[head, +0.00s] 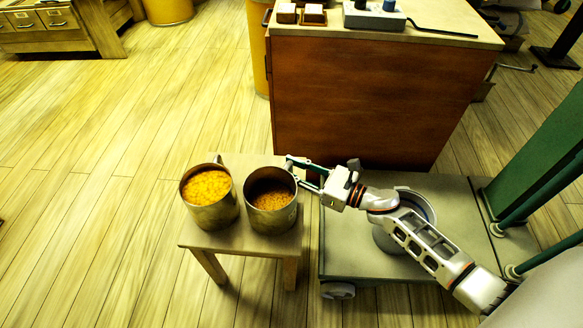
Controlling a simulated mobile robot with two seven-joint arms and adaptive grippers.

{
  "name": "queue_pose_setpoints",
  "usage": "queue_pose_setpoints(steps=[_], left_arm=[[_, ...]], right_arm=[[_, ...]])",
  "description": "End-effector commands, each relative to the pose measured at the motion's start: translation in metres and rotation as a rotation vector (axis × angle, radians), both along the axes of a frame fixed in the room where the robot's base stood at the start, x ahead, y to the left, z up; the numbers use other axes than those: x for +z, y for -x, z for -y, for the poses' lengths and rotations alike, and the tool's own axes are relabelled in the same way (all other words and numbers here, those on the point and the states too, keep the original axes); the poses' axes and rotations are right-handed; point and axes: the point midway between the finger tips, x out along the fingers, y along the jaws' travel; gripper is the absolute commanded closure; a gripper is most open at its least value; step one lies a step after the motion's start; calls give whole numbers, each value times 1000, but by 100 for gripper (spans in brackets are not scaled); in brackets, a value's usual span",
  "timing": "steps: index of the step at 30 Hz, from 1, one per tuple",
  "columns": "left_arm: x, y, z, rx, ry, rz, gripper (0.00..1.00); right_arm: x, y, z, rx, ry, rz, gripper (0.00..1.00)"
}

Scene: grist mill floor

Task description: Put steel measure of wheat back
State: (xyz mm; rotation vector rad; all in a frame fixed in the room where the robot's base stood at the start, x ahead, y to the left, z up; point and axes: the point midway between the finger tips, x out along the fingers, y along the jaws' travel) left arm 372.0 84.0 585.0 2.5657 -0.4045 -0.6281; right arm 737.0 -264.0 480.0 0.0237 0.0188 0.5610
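A steel measure of brown grain, which looks like the wheat (272,220), stands upright on a small wooden stool (235,240), at its right side. A second steel measure (213,216) with bright yellow grain stands just left of it, its handle at the back. My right gripper (294,171) is at the right rear rim of the brown-grain measure, with its two fingers spread apart. I cannot tell whether the fingers touch the measure, and its handle is not clearly seen. My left gripper is out of view.
A low grey-green cart (350,245) stands right of the stool, with a round metal vessel (388,238) on it partly hidden by my arm. A wooden cabinet (370,100) with blocks and a grey device on top stands behind. The plank floor at left is clear.

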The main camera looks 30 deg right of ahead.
Motion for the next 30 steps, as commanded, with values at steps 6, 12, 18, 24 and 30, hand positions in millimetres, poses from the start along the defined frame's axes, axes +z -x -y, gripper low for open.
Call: queue_pose_setpoints(steps=[6,12,18,24,30], left_arm=[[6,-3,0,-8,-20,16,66],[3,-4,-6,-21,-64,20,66],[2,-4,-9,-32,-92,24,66],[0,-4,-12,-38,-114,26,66],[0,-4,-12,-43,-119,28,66]], right_arm=[[7,-1,0,0,0,4,74],[4,27,17,-1,1,-2,74],[4,64,40,0,1,-3,74],[5,90,57,-1,0,-1,74],[5,101,64,0,0,0,74]])
